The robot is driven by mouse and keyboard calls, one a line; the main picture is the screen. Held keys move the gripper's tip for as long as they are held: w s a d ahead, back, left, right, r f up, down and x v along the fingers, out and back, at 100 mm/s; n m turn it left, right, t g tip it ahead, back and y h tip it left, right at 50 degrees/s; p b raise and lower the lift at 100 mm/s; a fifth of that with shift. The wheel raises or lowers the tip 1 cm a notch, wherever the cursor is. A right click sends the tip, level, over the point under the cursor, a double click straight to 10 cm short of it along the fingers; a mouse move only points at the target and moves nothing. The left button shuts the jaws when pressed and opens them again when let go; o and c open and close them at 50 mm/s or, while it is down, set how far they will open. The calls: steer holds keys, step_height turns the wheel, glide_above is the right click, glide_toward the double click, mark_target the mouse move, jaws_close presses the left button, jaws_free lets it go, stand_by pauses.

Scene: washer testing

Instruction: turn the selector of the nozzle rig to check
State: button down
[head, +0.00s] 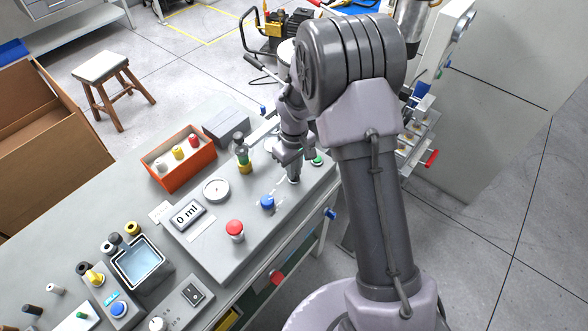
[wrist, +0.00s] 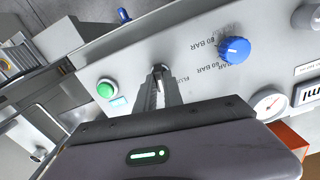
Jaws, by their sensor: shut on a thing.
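The nozzle rig is a grey panel box (head: 215,262) on the bench. My gripper (head: 293,180) points down at its far right part, between a blue knob (head: 267,202) and a green button (head: 317,159). In the wrist view my gripper (wrist: 158,82) is shut on the selector (wrist: 158,67), of which only a small dark bit shows between the fingertips. A partly covered label reading like FLUSH is just right of the fingers. The selector's pointing direction and any check mark are hidden. The blue knob (wrist: 235,51) has BAR labels beside it.
A red button (head: 235,229), a dial gauge (head: 216,190) and a display reading 0 ml (head: 187,214) are on the panel. An orange tray (head: 178,183) with nozzles stands behind it. A water container (head: 170,276) is at the left.

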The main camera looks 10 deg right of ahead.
steer(key=m, duration=0.3)
steer(key=shift+m, duration=0.3)
steer(key=shift+m+b, duration=0.5)
steer(key=shift+m, duration=1.2)
steer(key=c, duration=1.5)
jaws_free()
steer(key=shift+o, duration=0.2)
step_height(320, 180, up, 17)
steer(key=p, duration=0.5)
steer(key=shift+r+p, duration=0.2)
steer(key=shift+p, duration=0.1)
